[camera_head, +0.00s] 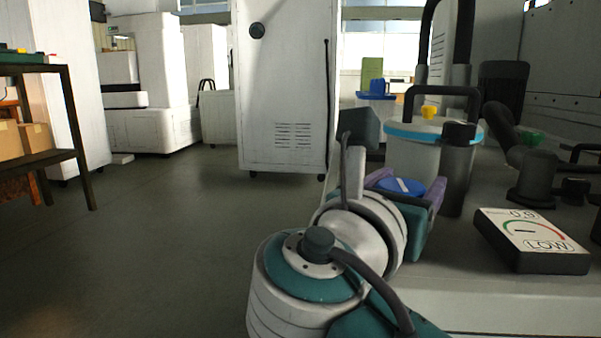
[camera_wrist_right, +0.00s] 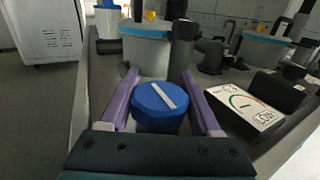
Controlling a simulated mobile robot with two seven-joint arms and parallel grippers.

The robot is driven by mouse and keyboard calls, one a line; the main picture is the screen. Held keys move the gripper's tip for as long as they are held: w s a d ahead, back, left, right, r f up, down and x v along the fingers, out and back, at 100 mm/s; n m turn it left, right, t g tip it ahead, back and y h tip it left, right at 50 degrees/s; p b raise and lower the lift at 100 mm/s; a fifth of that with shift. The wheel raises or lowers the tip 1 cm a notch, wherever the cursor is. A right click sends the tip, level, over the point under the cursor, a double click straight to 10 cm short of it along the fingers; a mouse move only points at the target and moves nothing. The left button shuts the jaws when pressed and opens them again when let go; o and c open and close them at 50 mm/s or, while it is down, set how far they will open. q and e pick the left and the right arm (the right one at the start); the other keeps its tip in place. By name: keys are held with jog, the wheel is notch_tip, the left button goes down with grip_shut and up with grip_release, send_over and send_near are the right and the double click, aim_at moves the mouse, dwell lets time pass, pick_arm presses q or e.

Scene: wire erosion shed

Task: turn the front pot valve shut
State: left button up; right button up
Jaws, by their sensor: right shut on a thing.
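The front pot valve is a round blue knob (camera_wrist_right: 158,118) with a white line across its top. In the wrist view the line runs diagonally, from upper left to lower right. The knob also shows in the head view (camera_head: 393,184), partly hidden by my gripper. My right gripper (camera_head: 408,182) is shut on the knob, with one purple finger on each side. It stands in front of a pale pot (camera_head: 410,155) with a blue rim and dark handle. My left gripper is not in view.
A tilted gauge (camera_head: 522,236) marked LOW lies on the bench (camera_head: 450,292) right of the knob. A second blue-rimmed pot (camera_wrist_right: 262,48) is farther right. The floor at left is clear.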

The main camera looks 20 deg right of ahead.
jog(key=shift+m+g+h, duration=0.3)
jog(key=shift+g, duration=0.1)
jog(key=o, duration=1.4)
jog(key=shift+c, duration=0.2)
jog(key=shift+s+a, duration=0.2)
jog(key=shift+a, duration=0.1)
jog(key=p+v, duration=0.3)
jog(key=v, duration=0.6)
jog(key=shift+s, duration=0.15)
jog(key=shift+a, duration=0.1)
